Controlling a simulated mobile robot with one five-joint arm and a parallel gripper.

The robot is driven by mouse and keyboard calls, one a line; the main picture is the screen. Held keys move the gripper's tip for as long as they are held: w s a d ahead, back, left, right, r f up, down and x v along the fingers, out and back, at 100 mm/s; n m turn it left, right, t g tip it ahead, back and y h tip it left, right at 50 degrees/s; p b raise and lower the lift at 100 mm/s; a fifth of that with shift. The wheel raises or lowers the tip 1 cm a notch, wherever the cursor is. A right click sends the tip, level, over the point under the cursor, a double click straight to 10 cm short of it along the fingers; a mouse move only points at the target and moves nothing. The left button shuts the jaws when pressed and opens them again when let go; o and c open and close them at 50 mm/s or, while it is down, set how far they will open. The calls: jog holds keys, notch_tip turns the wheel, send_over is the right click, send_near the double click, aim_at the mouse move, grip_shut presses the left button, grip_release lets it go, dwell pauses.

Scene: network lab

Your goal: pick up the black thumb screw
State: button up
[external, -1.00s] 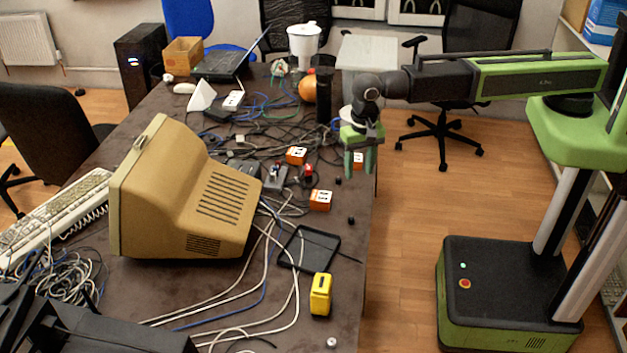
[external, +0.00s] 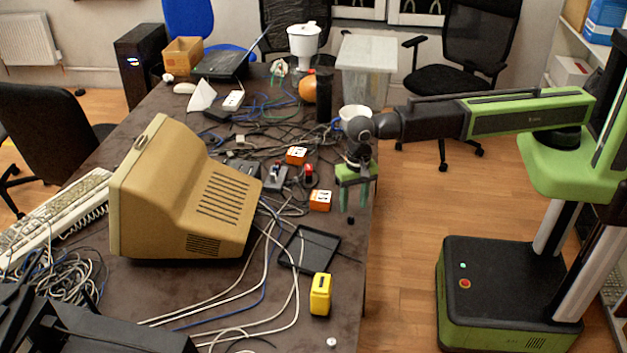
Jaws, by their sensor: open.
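A small black piece (external: 350,221), which looks like the black thumb screw, lies on the table near its right edge. It is too small to make out its shape. My gripper (external: 353,205) points down with its green fingers apart and nothing seen between them. Its fingertips show just above the black piece in the picture; I cannot tell the exact height gap.
An orange-and-white cube (external: 320,200) stands just left of my gripper. A black tray (external: 310,249), a yellow box (external: 321,294) and a small white piece (external: 331,341) lie nearer the camera. Cables and a beige monitor (external: 185,195) fill the left.

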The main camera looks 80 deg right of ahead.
aim_at(351, 219)
notch_tip(351, 219, down, 5)
jog(key=b, duration=0.5)
jog(key=shift+w+d+f, duration=0.15)
jog(key=shift+f, duration=0.05)
jog(key=shift+r, duration=0.2)
jog(key=shift+c, duration=0.4)
grip_shut()
